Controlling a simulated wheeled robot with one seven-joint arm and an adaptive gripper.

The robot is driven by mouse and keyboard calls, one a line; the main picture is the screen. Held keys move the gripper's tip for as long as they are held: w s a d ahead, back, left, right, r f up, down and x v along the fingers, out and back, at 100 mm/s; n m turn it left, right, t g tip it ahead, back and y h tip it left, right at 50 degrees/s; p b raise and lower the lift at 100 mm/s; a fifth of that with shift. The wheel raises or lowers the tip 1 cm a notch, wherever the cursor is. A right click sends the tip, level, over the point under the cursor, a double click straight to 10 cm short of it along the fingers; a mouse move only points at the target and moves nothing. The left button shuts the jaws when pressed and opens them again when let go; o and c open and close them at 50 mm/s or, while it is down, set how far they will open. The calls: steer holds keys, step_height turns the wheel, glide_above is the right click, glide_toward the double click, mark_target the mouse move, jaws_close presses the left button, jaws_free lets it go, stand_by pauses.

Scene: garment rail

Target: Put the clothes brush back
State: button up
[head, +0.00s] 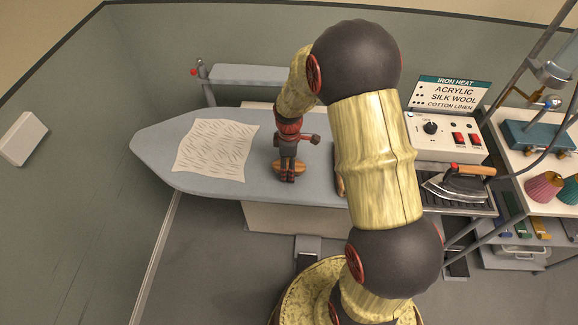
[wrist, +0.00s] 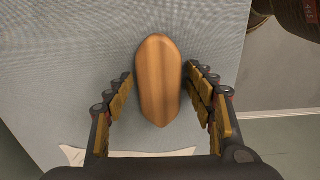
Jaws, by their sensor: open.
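The clothes brush (head: 276,170), with a long oval wooden back, lies on the grey ironing board (head: 160,138). My gripper (head: 288,174) points down over the brush. In the wrist view the brush (wrist: 158,85) lies lengthwise between the two fingers of my gripper (wrist: 161,80), which are open. A gap shows on each side of the brush, so it is not gripped. Its bristles are hidden underneath. I cannot tell how high the fingertips are above the board.
A patterned cloth (head: 216,148) lies left of the brush. A brown item (head: 340,182) is partly hidden behind my arm. An iron (head: 458,184) stands on a rack at right, below a control box (head: 446,137). A narrow sleeve board (head: 255,75) is behind.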

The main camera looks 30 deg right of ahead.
steer(key=s+a+r+m+t+p, duration=0.1)
steer(key=s+a+r+m+p, duration=0.15)
steer(key=r, duration=1.85)
steer(key=s+a+r+m+t, duration=0.1)
steer(key=s+a+r+m, duration=0.1)
steer(key=s, duration=0.4)
steer(key=s+a+r+m+t, duration=0.2)
steer(key=s+a+r+m, duration=0.1)
steer(key=s+r, duration=0.3)
steer(key=s+a+r+m+t, duration=0.1)
steer(key=s+a+r+m, duration=0.2)
steer(key=s, duration=0.4)
steer(key=shift+r+m+t, duration=0.3)
steer(key=shift+r+m, duration=0.05)
steer(key=shift+r, duration=0.25)
steer(key=shift+b, duration=0.35)
